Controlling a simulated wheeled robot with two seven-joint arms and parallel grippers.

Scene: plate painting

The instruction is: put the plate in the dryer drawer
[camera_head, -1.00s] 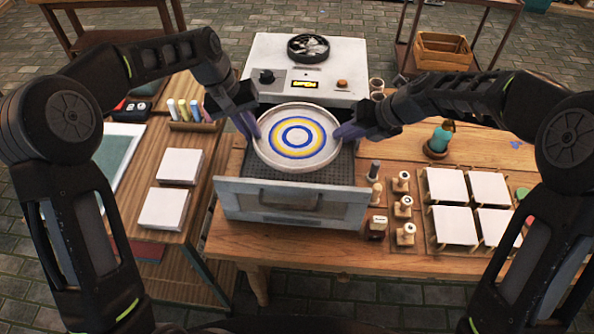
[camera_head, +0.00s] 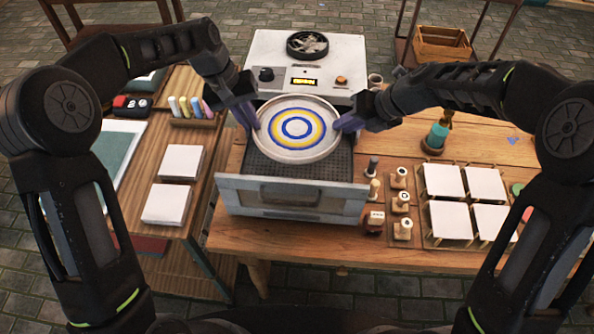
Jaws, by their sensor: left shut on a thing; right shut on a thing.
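The plate (camera_head: 297,152) is white with a yellow ring and blue rings around a pale centre. It lies level over the back part of the open dryer drawer (camera_head: 290,196). Whether it touches the drawer's dark mesh floor (camera_head: 260,170) I cannot tell. My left gripper (camera_head: 250,122) is shut on the plate's left rim. My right gripper (camera_head: 346,124) is shut on its right rim. The white dryer (camera_head: 360,52) stands behind, with a black knob, a lit display and an orange button. The drawer is pulled out toward me.
Right of the drawer stand several wooden stamps (camera_head: 402,202), small bottles (camera_head: 374,222) and a rack of white tiles (camera_head: 443,181). On the left are white tile stacks (camera_head: 181,162) and coloured sticks (camera_head: 186,107).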

